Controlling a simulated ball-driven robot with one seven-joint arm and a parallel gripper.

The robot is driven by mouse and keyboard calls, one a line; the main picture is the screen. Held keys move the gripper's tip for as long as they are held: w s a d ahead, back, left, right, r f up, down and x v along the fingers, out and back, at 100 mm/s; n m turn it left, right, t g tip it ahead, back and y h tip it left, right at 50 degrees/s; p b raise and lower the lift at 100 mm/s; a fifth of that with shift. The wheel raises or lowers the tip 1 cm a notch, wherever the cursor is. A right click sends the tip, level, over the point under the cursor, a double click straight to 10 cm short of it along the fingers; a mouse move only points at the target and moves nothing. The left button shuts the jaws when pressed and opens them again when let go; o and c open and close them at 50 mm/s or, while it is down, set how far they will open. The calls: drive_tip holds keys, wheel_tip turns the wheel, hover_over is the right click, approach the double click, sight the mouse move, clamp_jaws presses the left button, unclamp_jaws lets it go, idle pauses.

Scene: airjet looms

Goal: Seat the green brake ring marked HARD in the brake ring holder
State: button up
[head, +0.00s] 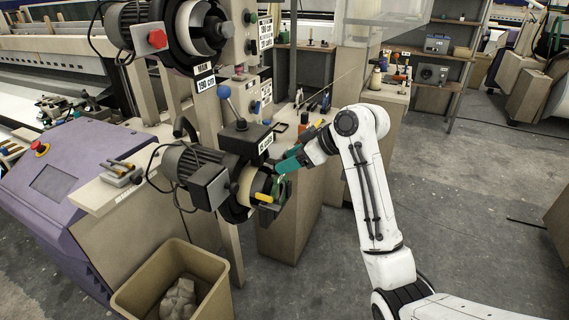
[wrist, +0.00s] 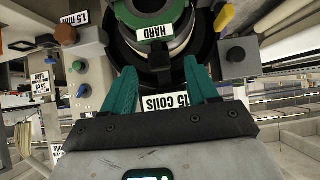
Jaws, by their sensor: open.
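The green brake ring marked HARD (wrist: 153,32) is at the top of the wrist view, in front of a pale drum and inside a dark round housing that looks like the brake ring holder (wrist: 205,45). Whether it sits fully home cannot be told. In the head view a bit of green (head: 279,188) shows at the front of the lower feeder (head: 232,185). My gripper (wrist: 160,68) is open, its two teal fingers pointing at the ring's lower part with a gap between them. In the head view my gripper (head: 283,166) is just right of the feeder's front.
A yellow lever (head: 264,198) sticks out at the feeder's front. An upper feeder (head: 178,32) hangs above. A tan bin (head: 172,283) stands on the floor below. A cabinet (head: 292,222) stands behind my gripper.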

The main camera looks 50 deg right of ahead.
drive_tip(key=v, duration=0.8)
drive_tip(key=shift+b, duration=0.4)
drive_tip(key=s+a+f+m+g, duration=0.25)
drive_tip(key=a+f, duration=0.45)
drive_tip(key=f, duration=0.4)
drive_tip(key=s+a+f+m+g, duration=0.1)
drive_tip(key=s+a+f, duration=0.2)
drive_tip(key=a+f, duration=0.6)
drive_tip(key=s+a+f+g+h, duration=0.1)
drive_tip(key=s+a+f+g, duration=0.1)
drive_tip(key=s+f, duration=0.4)
drive_tip(key=s+a+f+m+g+h, duration=0.1)
drive_tip(key=s+f, duration=0.6)
drive_tip(key=s, duration=0.8)
drive_tip(key=shift+s+a+f+g+h, duration=0.15)
drive_tip(key=shift+a+g+h, duration=0.45)
drive_tip(key=shift+g+h, duration=0.35)
